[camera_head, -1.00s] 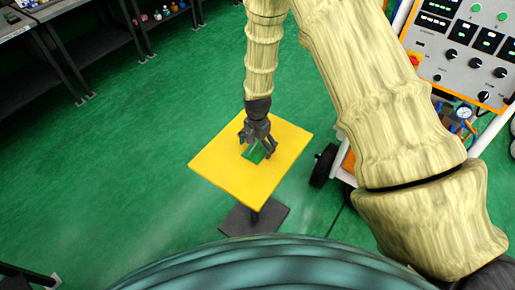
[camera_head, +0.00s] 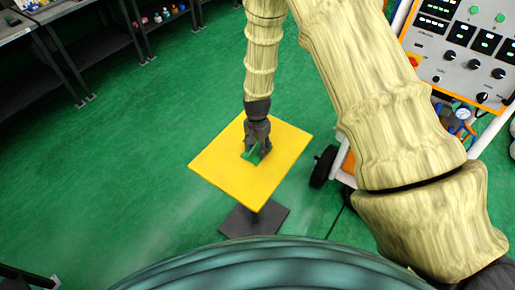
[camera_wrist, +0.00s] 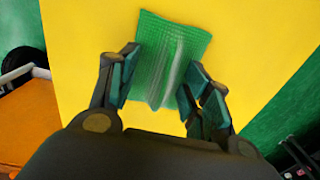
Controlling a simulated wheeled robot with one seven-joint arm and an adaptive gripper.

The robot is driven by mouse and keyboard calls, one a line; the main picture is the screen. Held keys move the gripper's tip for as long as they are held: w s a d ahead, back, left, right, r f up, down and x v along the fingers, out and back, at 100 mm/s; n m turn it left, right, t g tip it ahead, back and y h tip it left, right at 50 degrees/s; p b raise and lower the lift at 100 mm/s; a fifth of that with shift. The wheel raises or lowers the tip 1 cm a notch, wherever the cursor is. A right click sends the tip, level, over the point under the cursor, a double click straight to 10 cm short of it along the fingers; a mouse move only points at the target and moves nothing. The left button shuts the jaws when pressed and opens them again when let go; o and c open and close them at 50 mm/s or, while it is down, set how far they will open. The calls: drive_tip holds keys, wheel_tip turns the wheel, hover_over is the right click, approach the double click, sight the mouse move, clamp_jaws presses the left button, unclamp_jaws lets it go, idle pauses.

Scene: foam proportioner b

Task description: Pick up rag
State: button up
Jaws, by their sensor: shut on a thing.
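The green rag (camera_head: 254,156) is on the yellow top of a small stand (camera_head: 225,172). In the wrist view the rag (camera_wrist: 172,45) has raised folds running down its middle, between my fingers. My gripper (camera_head: 257,150) points down at the stand's top with its fingers closed in on the rag. In the wrist view my gripper (camera_wrist: 160,88) has one finger at each side of the bunched rag. The far part of the rag lies spread beyond the fingertips. Whether any of it is lifted off the yellow top I cannot tell.
A wheeled machine with a control panel (camera_head: 465,50) stands close on the right, its black wheel (camera_head: 323,166) near the stand. Dark shelves (camera_head: 85,50) run along the upper left. The green floor (camera_head: 120,150) left of the stand is clear.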

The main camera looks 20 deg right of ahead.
sight(257, 146)
drive_tip(key=shift+a+f, duration=0.1)
drive_tip(key=shift+f, duration=0.05)
drive_tip(key=shift+r+b, duration=0.4)
drive_tip(key=shift+r, duration=0.05)
clamp_jaws()
drive_tip(key=shift+w+r, duration=0.1)
drive_tip(key=shift+r, duration=0.25)
drive_tip(key=shift+s+r+b, duration=0.2)
drive_tip(key=shift+r+b, duration=0.35)
drive_tip(key=shift+r, duration=0.35)
drive_tip(key=s+d+b, duration=0.2)
drive_tip(key=s, duration=0.5)
drive_tip(key=s+d+r+b, duration=0.1)
drive_tip(key=s+d, duration=0.2)
drive_tip(key=s, duration=0.5)
drive_tip(key=shift+r+b, duration=0.3)
drive_tip(key=shift+b, duration=0.1)
